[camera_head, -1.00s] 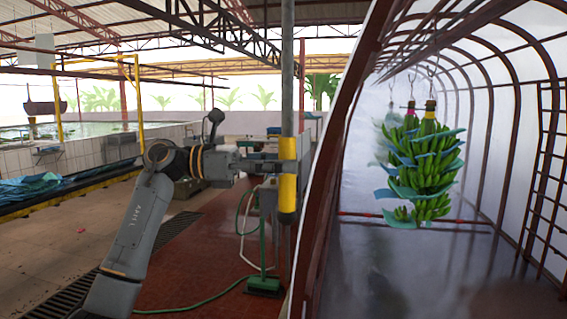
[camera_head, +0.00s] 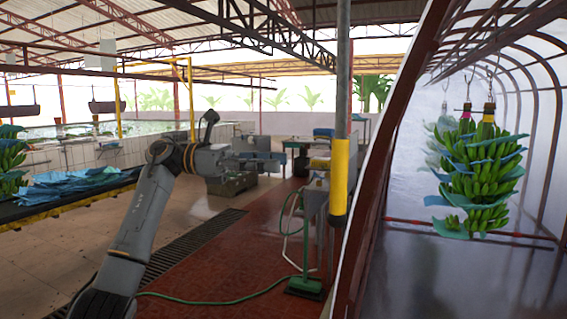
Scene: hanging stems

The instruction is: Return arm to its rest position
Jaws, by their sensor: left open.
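My left arm (camera_head: 137,232) rises from the bottom left and bends at its elbow. Its forearm points right, and my left gripper (camera_head: 278,162) is at its end, seen from the side with the jaws open. I see nothing held between the fingers. The gripper stands in the picture left of the yellow-padded post and well left of the hanging banana stems (camera_head: 484,172). My right gripper is out of view.
A grey post with a yellow pad (camera_head: 339,176) stands right of the gripper. The tiled floor (camera_head: 60,262) between is open.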

